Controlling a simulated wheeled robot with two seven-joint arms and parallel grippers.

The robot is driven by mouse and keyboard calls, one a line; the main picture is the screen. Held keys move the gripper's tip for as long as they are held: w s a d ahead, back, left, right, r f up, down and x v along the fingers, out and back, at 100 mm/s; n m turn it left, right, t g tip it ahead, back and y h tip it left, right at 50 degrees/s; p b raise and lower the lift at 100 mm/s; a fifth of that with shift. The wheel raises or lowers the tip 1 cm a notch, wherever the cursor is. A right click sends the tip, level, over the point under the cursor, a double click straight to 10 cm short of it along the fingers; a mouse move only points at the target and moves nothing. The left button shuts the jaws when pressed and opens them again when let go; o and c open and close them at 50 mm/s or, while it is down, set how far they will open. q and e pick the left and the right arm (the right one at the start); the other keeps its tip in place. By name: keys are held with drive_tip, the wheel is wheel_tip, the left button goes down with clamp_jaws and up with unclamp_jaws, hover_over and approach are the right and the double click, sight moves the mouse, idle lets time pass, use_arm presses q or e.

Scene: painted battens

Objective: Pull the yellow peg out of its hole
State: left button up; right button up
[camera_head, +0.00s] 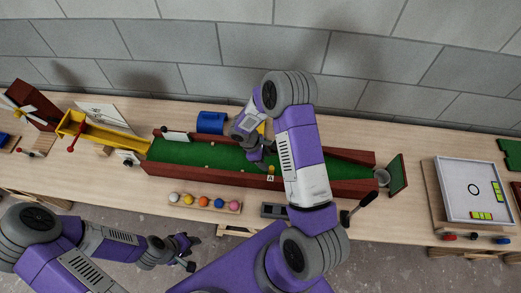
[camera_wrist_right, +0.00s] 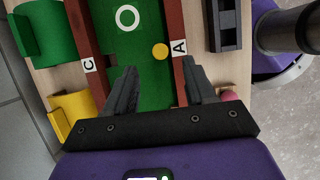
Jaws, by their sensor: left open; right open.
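The yellow peg (camera_head: 271,167) shows as a small round yellow top on the green-floored trough (camera_head: 200,157), beside the label A on the near wall. In the right wrist view the yellow peg (camera_wrist_right: 160,51) lies just beyond the fingertips, against the inner side of that wall. My right gripper (camera_wrist_right: 157,76) is open and empty over the trough, and it also shows in the head view (camera_head: 257,162). Its fingers are apart from the peg. My left gripper (camera_head: 190,254) is open and empty in front of the table, at lower left. The hole is hidden under the peg.
A rack of coloured balls (camera_head: 204,203) and a grey block (camera_head: 274,211) lie at the near edge. A blue cylinder (camera_head: 210,122) and a yellow piece (camera_wrist_right: 72,112) stand behind the far wall. A lever (camera_head: 357,203) rises at right.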

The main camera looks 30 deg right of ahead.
sight(271, 168)
drive_tip(key=x, duration=0.7)
drive_tip(key=shift+s+d+f, duration=0.15)
drive_tip(key=shift+c, duration=0.3)
clamp_jaws()
drive_tip(key=c, duration=0.6)
unclamp_jaws()
drive_tip(key=shift+c, duration=0.2)
clamp_jaws()
drive_tip(key=shift+r+p, duration=1.35)
drive_tip(key=shift+r, duration=1.2)
drive_tip(key=shift+r, duration=0.1)
drive_tip(key=shift+r+p, duration=0.85)
drive_tip(key=shift+r, duration=0.6)
